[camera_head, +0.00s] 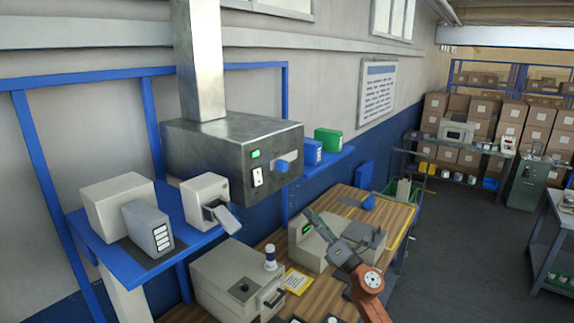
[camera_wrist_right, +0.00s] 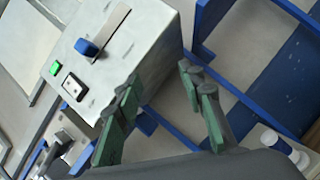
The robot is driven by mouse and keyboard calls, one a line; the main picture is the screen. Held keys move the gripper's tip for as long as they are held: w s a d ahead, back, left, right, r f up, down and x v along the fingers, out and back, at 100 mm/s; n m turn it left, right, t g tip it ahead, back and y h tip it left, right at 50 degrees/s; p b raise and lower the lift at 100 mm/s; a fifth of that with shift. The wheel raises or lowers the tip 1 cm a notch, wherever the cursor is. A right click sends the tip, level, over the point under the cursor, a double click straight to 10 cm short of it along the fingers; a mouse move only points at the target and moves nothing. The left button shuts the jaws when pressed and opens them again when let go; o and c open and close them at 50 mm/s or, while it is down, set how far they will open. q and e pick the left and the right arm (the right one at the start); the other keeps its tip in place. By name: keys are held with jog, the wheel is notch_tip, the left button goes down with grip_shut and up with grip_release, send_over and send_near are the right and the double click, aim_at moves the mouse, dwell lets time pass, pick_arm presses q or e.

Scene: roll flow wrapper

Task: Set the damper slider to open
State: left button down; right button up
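The damper slider is a blue knob (camera_head: 282,166) on the front face of a grey metal box (camera_head: 215,150) with a square duct rising from its top. In the right wrist view the knob (camera_wrist_right: 87,47) sits at the lower left end of a pale slot (camera_wrist_right: 112,32). A green light and a white switch plate are beside it. My right gripper (camera_head: 314,219) is below and to the right of the box in the head view, apart from the knob. In the wrist view its green-padded fingers (camera_wrist_right: 160,95) are spread, with nothing between them. My left gripper is out of view.
A blue shelf (camera_head: 195,239) with several boxes stands left of the metal box. Blue and green boxes (camera_head: 327,141) sit on a shelf to its right. A wooden bench (camera_head: 395,215) with machines lies below. The floor at right is open.

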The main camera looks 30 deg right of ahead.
aim_at(287, 168)
jog(key=s+a+r+n+g+y, duration=0.1)
jog(key=a+r+n+y, duration=0.15)
jog(key=r+n, duration=0.4)
jog(key=a+r+n+g+y, duration=0.1)
jog(key=a+r+n+y, duration=0.1)
jog(key=r+n+y, duration=0.45)
jog(key=w+r+h+p, duration=0.1)
jog(key=w+a+r+m+h+p, duration=0.1)
jog(key=w, duration=0.1)
jog(key=w+r+h+p, duration=0.1)
jog(key=shift+w+a+r+p, duration=0.3)
jog(key=shift+w+a, duration=0.1)
jog(key=shift+x, duration=0.8)
jog(key=shift+f, duration=0.15)
grip_shut()
